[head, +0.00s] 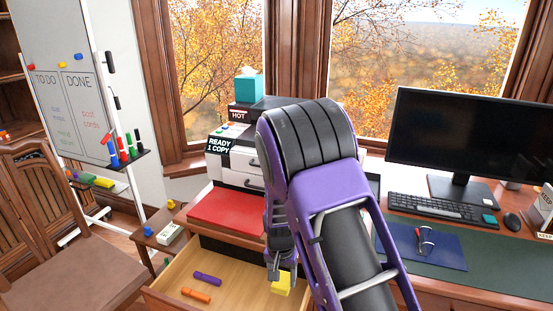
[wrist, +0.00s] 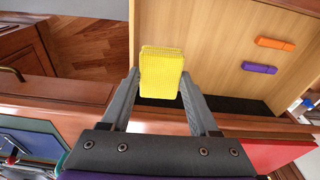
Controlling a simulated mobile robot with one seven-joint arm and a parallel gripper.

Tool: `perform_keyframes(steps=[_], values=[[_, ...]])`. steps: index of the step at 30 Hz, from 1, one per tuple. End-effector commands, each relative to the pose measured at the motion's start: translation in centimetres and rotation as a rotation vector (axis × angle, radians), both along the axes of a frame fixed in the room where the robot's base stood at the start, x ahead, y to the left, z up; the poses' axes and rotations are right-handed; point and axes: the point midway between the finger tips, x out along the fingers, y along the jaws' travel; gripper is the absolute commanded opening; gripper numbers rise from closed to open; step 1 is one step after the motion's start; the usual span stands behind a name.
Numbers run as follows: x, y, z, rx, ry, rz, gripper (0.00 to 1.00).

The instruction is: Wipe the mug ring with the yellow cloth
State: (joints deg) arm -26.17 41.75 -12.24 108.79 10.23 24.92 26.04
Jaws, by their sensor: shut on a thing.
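My gripper (head: 277,270) points down over the open drawer (head: 170,283) of the desk. It is shut on the yellow cloth (head: 281,285), a small folded pad. In the wrist view the cloth (wrist: 161,72) sits between the two grey fingers, in front of the drawer's wooden floor. I cannot tell whether the cloth touches the drawer. No mug ring shows in either view; my arm hides part of the desk.
An orange marker (head: 196,295) and a purple marker (head: 207,278) lie in the drawer. A red folder (head: 228,211) lies beside the printer (head: 237,160). A blue mat (head: 432,246), keyboard (head: 438,210) and monitor (head: 455,140) occupy the desk's right side. A chair (head: 70,260) stands at left.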

Motion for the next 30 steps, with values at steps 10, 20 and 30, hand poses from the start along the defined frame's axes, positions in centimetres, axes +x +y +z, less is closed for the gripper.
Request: perform_keyframes(steps=[10,20,30], values=[[-3.1,-8.9,4.1,0.006,0.0,0.19,0.0],[-5.5,-12.5,5.9,0.0,-0.004,0.308,0.0],[-5.5,-12.5,5.9,-0.002,-0.004,0.31,0.0]])
